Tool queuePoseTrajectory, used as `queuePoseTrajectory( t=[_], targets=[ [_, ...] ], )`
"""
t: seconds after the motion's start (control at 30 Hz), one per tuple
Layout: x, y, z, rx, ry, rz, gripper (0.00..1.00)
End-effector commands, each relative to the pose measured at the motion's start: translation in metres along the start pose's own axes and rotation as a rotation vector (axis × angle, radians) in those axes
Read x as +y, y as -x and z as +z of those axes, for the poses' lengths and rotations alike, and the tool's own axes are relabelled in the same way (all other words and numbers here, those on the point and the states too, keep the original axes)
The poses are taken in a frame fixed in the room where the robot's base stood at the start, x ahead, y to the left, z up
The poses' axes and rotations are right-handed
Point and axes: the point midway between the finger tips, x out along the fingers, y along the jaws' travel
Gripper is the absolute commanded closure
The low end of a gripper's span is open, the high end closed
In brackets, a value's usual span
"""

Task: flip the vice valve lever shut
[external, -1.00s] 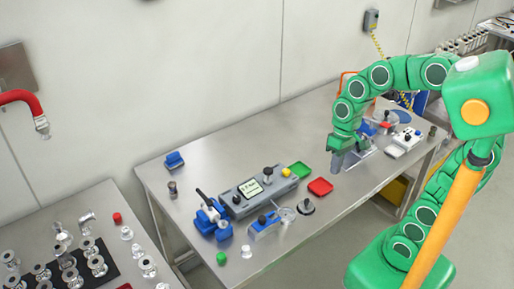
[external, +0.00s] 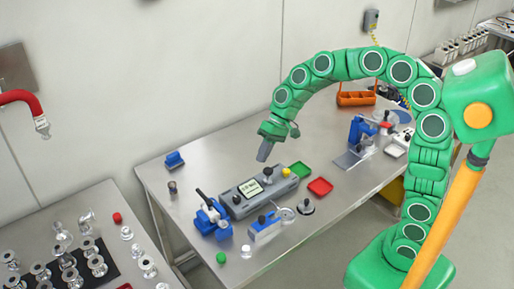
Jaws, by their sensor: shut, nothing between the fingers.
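A blue vice (external: 211,219) stands near the left front part of the steel table. It holds a valve whose dark-tipped lever (external: 202,195) points up and tilts to the left. My gripper (external: 263,154) is shut and empty. It hangs in the air, pointing down, above and behind the grey control box, to the upper right of the vice. It is clear of the lever and touches nothing. The valve body inside the vice is too small to make out fully.
The grey control box (external: 257,194) with a screen and knobs stands right of the vice. A blue stand (external: 360,132) is at the right. The table's back left is mostly clear.

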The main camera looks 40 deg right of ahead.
Motion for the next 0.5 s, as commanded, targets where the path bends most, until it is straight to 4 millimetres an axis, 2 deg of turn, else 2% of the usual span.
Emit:
queuePoseTrajectory(
  t=[0.3,0.5],
  targets=[
    [-0.024,-0.028,-0.058,0.029,-0.040,-0.093,1.00],
    [-0.031,-0.042,-0.081,0.040,-0.063,-0.126,1.00]
  ],
)
